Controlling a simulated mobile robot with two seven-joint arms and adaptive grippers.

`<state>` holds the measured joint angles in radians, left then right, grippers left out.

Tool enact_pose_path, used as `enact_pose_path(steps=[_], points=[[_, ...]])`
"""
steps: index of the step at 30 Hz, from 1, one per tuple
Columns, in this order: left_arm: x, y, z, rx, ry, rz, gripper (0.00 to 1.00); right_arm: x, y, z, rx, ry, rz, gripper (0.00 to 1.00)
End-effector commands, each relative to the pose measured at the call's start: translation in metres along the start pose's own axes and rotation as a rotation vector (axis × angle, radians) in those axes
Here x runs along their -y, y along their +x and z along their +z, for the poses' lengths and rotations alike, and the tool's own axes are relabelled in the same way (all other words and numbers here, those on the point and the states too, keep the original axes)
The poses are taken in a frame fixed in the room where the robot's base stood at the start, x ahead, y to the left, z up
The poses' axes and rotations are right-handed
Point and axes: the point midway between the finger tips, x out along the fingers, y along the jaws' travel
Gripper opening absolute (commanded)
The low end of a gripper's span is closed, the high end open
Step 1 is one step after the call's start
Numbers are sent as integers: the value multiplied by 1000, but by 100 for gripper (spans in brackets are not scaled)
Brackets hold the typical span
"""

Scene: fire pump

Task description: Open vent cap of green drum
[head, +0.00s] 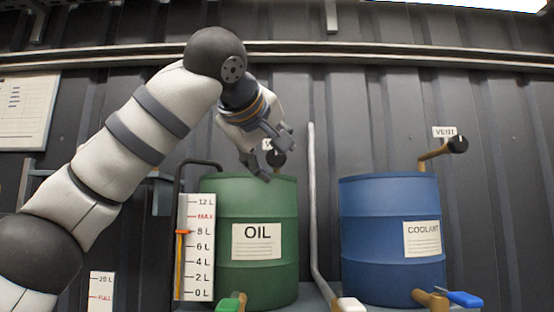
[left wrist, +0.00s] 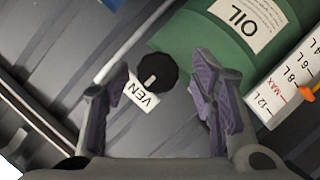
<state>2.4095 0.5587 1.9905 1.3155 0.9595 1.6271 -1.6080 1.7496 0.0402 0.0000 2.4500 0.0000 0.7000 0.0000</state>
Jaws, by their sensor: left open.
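The green drum (head: 257,270) with an OIL label stands left of centre in the head view; it also shows in the left wrist view (left wrist: 200,38). Its black round vent cap (head: 279,158) is at the drum's top, partly hidden by my gripper in the head view. In the left wrist view the cap (left wrist: 160,68) carries a pale mark and has a VENT label beside it. My left gripper (head: 271,154) is open above the drum. In the left wrist view its fingers (left wrist: 150,82) lie on either side of the cap, seemingly short of it. My right gripper is not in view.
A blue COOLANT drum (head: 375,260) stands to the right, with its own black vent cap (head: 458,144) on a brass pipe. A level gauge (head: 198,250) stands against the green drum's left side. A grey pipe (head: 313,210) rises between the drums. A corrugated wall is behind.

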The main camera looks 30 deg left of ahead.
Motion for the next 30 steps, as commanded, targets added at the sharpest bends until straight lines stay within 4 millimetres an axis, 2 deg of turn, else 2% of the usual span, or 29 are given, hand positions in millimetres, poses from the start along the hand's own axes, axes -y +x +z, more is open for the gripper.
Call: enact_pose_path(steps=[4,12,13,19,30], points=[[-1,15,0,0,-1,3,51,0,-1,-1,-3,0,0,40],[-1,19,-1,-3,0,3,51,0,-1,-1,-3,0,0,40],[-1,19,-1,-3,0,3,49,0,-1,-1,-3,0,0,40],[-1,18,-1,-3,0,3,4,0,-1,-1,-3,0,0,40],[-1,19,0,-2,-39,18,2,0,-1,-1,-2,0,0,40]])
